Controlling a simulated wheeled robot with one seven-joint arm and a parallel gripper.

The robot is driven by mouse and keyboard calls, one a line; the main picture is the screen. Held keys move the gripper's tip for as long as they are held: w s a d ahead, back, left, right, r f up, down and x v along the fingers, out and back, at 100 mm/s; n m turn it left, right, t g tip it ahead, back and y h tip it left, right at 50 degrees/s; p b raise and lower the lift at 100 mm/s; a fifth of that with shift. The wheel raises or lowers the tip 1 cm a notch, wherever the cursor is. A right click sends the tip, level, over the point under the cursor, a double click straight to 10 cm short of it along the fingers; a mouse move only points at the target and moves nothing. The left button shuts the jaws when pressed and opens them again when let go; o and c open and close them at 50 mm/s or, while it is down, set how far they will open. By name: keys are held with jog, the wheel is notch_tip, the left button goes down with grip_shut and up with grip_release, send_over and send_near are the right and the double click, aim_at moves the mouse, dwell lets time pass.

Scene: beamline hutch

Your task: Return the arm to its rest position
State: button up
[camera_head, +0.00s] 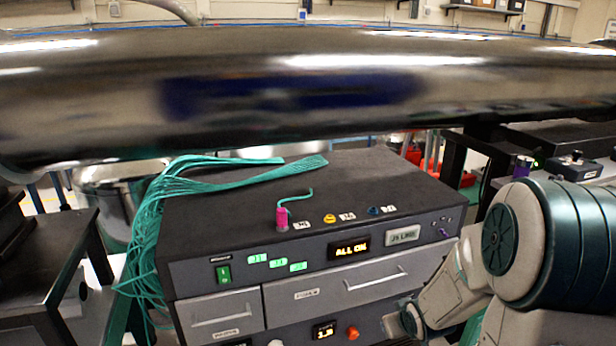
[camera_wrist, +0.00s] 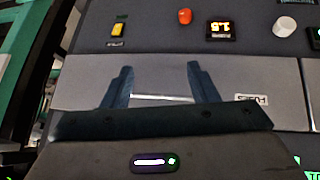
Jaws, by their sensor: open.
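My arm (camera_head: 540,240) shows at the lower right of the head view, bent down in front of the dark instrument cabinet (camera_head: 300,192). My gripper (camera_wrist: 158,80) shows in the wrist view with its two dark fingers apart and nothing between them. The fingers lie in front of a grey drawer front (camera_wrist: 240,82) with a light handle, which shows between them. I cannot tell whether the fingertips touch the drawer. In the head view the fingertips are hidden.
A large shiny pipe (camera_head: 300,90) spans the upper head view, above the cabinet. A pink plug (camera_head: 282,218) stands on the cabinet top, and teal cables (camera_head: 150,235) hang down its left side. A dark stand (camera_head: 60,240) is at left. Equipment (camera_head: 570,168) sits at right.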

jog(key=s+a+r+m+g+p, duration=0.1)
jog(key=s+a+r+g+p, duration=0.1)
jog(key=s+r+p, duration=0.4)
jog(key=s+a+r+m+g+p, duration=0.2)
jog(key=s+a+r+p, duration=0.2)
jog(key=s+r, duration=1)
notch_tip(320, 180, up, 9)
jog(key=p, duration=0.3)
jog(key=shift+s+a+g, duration=0.2)
jog(key=shift+a+g, duration=0.05)
jog(key=shift+g, duration=0.05)
jog(key=shift+r, duration=0.1)
